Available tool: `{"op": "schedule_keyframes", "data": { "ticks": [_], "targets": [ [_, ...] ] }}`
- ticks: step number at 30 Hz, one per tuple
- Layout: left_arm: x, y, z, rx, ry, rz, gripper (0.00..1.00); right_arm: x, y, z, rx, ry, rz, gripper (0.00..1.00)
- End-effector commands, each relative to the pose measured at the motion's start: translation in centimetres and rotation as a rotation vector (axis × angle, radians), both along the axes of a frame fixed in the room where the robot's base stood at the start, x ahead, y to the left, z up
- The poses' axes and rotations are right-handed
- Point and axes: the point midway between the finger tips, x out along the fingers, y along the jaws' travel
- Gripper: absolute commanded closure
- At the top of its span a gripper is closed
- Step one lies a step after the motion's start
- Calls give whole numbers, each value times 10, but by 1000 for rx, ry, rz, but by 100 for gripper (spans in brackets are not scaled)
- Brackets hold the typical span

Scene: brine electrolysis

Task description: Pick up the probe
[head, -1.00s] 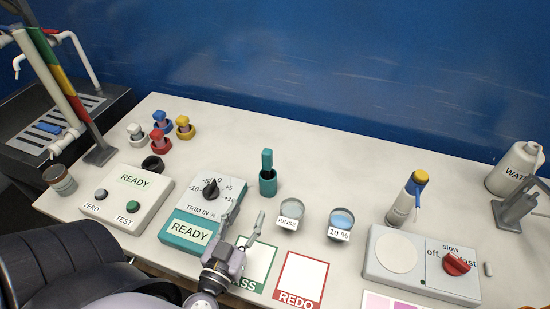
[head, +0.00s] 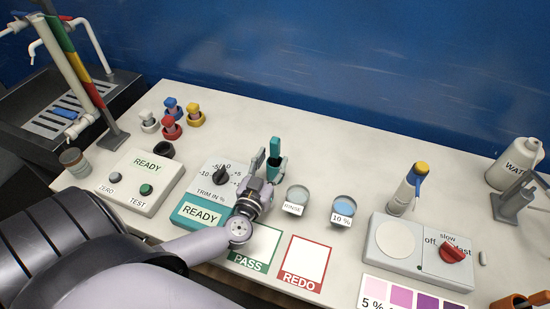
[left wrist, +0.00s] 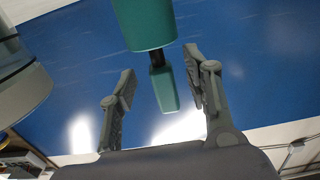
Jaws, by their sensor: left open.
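The probe (head: 275,146) has a teal handle and stands upright in a small teal holder (head: 278,170) behind the trim box. My left gripper (head: 265,166) is open and close beside the probe and holder, partly in front of them. In the left wrist view, the probe handle (left wrist: 164,90) shows between the two open fingers (left wrist: 158,90), seemingly apart from both. My right gripper is not in view.
The trim box (head: 187,214) is left of the holder. The rinse cup (head: 297,196) and the 10 % cup (head: 344,206) stand close on its right. Several coloured plugs (head: 171,127) are at the back left. Bare table lies behind the holder.

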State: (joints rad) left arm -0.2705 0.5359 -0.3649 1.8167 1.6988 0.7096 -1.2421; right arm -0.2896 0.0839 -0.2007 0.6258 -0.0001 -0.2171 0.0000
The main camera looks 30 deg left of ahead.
Motion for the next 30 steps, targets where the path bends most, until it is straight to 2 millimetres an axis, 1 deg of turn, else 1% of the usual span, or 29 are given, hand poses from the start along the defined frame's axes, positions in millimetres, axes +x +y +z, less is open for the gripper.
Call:
{"op": "schedule_keyframes", "data": {
  "ticks": [1,3,6,14,30],
  "targets": [
    [9,3,3,3,-2,0,55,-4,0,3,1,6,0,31],
    [18,5,2,0,-1,1,55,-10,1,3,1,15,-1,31],
    [27,7,1,1,1,0,55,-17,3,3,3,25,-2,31],
    [29,8,0,0,2,0,55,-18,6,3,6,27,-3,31],
    [29,8,0,-1,2,1,90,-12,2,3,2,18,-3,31]
  ]
}}
